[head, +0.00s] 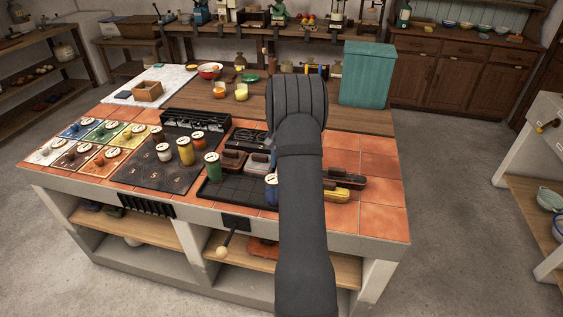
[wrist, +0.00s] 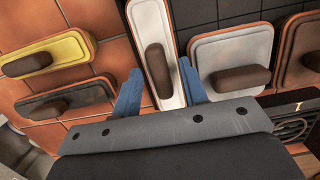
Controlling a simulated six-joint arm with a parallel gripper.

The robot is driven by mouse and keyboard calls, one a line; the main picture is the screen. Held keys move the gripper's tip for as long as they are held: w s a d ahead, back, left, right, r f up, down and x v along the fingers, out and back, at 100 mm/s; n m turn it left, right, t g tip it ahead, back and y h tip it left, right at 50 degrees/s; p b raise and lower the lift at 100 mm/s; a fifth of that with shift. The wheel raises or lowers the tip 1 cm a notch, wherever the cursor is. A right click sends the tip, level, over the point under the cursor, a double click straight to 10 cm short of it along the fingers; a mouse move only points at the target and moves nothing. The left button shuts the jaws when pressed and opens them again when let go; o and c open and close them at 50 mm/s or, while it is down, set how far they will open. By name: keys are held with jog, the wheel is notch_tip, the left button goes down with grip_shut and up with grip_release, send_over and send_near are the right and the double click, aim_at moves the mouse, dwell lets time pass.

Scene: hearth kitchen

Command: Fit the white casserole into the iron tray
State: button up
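The white casserole (wrist: 172,30), long and narrow with a brown handle on top, shows in the wrist view between the two blue fingers of my gripper (wrist: 160,72). The fingers lie close against its two long sides. It looks nearer to the camera than its neighbours and lies crosswise to them. The iron tray (head: 225,192) is black, at the counter's front; its dark grid floor also shows in the wrist view (wrist: 236,8). A grey casserole (wrist: 232,40) and a brown casserole (wrist: 287,62) sit at the tray.
A yellow casserole (head: 335,196) and a dark casserole (head: 348,181) lie on the orange tiles right of the arm. A green canister (head: 212,167) and a blue canister (head: 271,188) stand near the tray. Part of the tray floor is bare.

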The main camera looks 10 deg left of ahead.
notch_tip(320, 180, up, 12)
jog(key=w, duration=0.1)
jog(key=shift+w, duration=0.4)
jog(key=f, duration=0.4)
jog(key=s+f, duration=0.1)
jog(key=f, duration=0.6)
jog(key=shift+s+f, duration=0.3)
jog(key=shift+s, duration=0.1)
jog(key=shift+r, duration=1.8)
